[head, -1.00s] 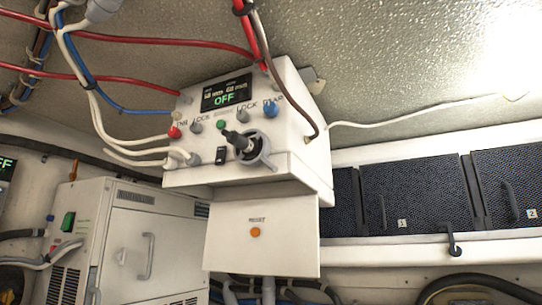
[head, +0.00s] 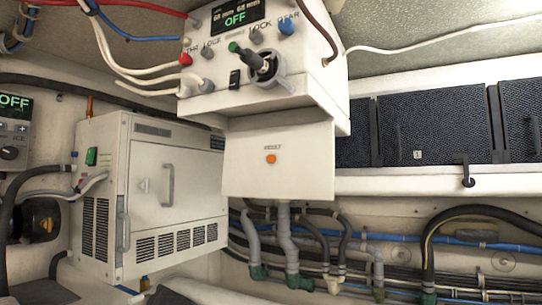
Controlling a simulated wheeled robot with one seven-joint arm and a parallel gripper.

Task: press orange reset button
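The orange reset button (head: 271,159) is a small round button on the front of a white lower panel (head: 300,180), in the middle of the head view. A small label sits just above it. Nothing stands in front of the button. My gripper is not in view.
A white cabinet (head: 150,215) with a handle and vents stands at left. Grey pipes and hoses (head: 290,245) run below the panel. Dark textured panels (head: 420,130) line the right wall above a white ledge (head: 410,185). Cables hang around the control box.

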